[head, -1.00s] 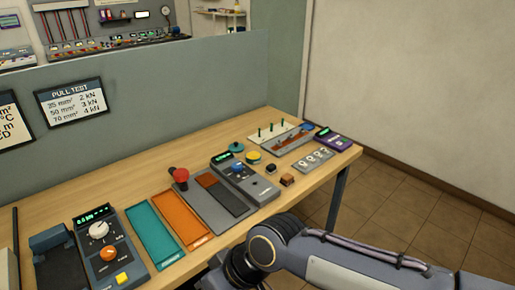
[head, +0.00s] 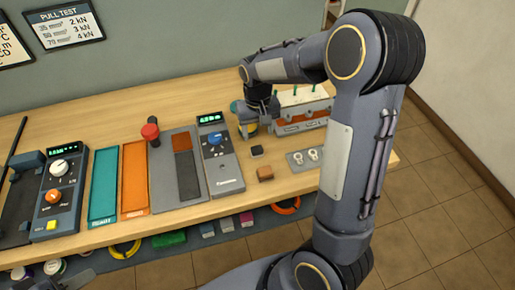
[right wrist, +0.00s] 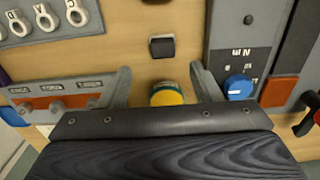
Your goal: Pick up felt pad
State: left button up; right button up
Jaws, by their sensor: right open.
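My right gripper (head: 249,128) is low over the table's far middle, with its arm crossing the head view. In the right wrist view its open fingers (right wrist: 160,76) stand either side of a round yellow pad (right wrist: 166,96) with a green edge. This looks like the felt pad, though I cannot be sure. The gripper body hides its near part, and no contact shows. The yellow pad also shows beneath the gripper in the head view (head: 251,129). A grey part at the lower left edge looks like my left gripper (head: 76,281); its jaws cannot be made out.
A small black block (head: 257,151) and a brown block (head: 265,173) lie near. A grey meter with a blue knob (head: 221,160) stands to the left. A rack with green pegs (head: 300,124) stands to the right. Teal (head: 103,185) and orange (head: 134,177) trays lie further left.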

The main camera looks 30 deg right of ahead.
aim_at(257, 148)
jog(key=f+p, duration=0.1)
jog(key=f, duration=0.6)
jog(key=shift+a, duration=0.2)
jog(key=c, duration=1.1)
